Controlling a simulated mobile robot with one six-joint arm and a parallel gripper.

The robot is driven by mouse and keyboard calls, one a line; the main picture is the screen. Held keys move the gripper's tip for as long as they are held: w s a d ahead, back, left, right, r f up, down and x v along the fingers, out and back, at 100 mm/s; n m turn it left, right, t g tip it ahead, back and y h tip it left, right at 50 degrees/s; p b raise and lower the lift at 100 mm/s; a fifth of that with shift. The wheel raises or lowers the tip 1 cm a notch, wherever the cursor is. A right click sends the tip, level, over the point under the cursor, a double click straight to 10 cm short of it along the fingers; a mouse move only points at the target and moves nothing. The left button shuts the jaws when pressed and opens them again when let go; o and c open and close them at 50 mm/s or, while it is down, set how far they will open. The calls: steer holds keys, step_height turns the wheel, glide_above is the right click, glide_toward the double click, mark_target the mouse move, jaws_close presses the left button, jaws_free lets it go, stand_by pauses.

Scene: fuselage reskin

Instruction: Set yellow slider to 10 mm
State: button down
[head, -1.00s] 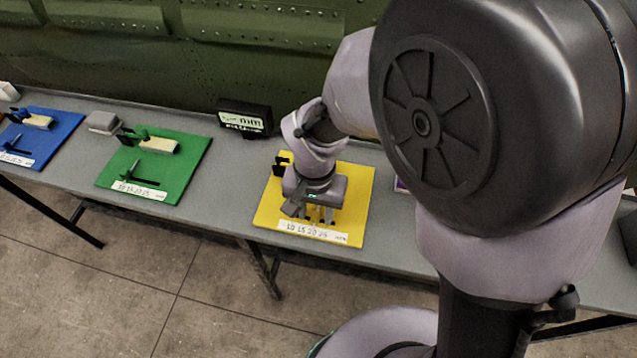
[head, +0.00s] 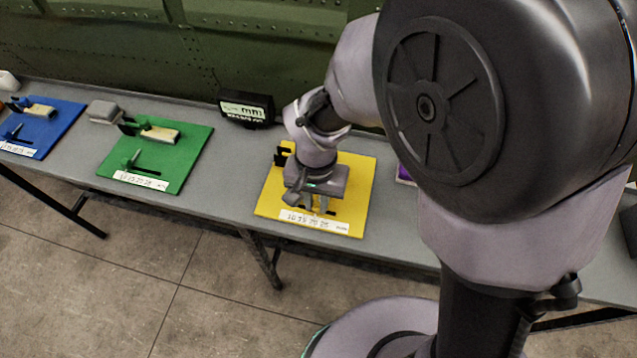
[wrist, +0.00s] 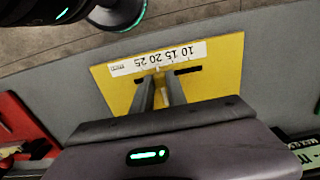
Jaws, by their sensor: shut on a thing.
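The yellow board (head: 356,180) lies on the grey bench and carries a white scale strip (head: 314,221) marked 10, 15, 20, 25. My gripper (head: 316,206) points down over the board, just behind the strip. In the wrist view the board (wrist: 215,88) and strip appear upside down. There my gripper's fingers (wrist: 159,82) are close together over the slot (wrist: 188,70), around the middle of the scale. They are shut on the yellow slider's knob, which is mostly hidden between them. The exact slider reading cannot be told.
A green board (head: 190,150) and a blue board (head: 66,118) with similar sliders lie to the left. A black display (head: 246,108) with "mm" stands behind the yellow board. A grey box (head: 104,111) sits at the back. A red item (wrist: 22,130) shows in the wrist view.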

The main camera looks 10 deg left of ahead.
steer(key=shift+a, duration=0.1)
stand_by(0.6)
steer(key=a, duration=0.5)
steer(key=shift+w, duration=0.25)
steer(key=c, duration=1.7)
jaws_free()
steer(key=shift+r, duration=0.1)
steer(key=o, duration=0.4)
steer(key=shift+a, duration=0.15)
step_height(320, 180, up, 17)
steer(key=p, duration=0.7)
steer(key=shift+r, duration=0.15)
